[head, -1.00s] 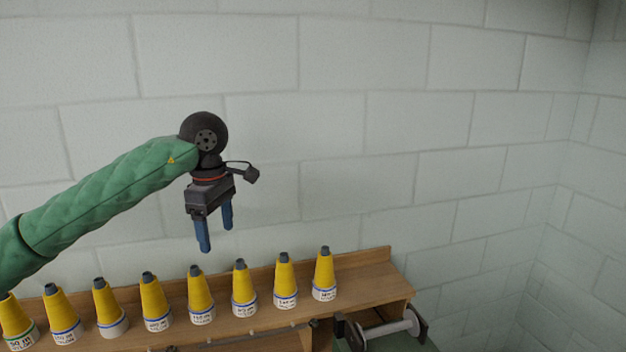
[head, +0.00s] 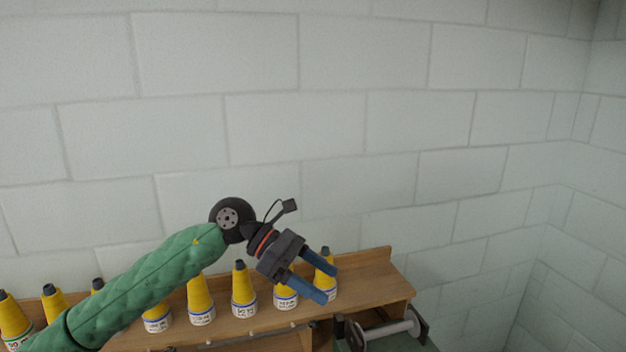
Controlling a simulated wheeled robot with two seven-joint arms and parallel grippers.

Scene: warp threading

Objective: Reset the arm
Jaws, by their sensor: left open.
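My left gripper (head: 326,281) is at the end of my green-sleeved left arm, which comes in from the lower left. Its two blue fingers are apart, with nothing held between them, and point to the right and slightly down. In the picture it overlaps the two rightmost yellow cones; I cannot tell whether it touches them. One of these cones (head: 286,302) is mostly hidden behind the gripper, and the rightmost cone (head: 325,258) is partly covered by the fingers. My right gripper is not in view.
Several yellow thread cones (head: 243,290) with dark tips and white labelled bases stand upright in a row on a wooden shelf (head: 385,283). My arm hides some of them. A pale block wall (head: 300,100) stands behind.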

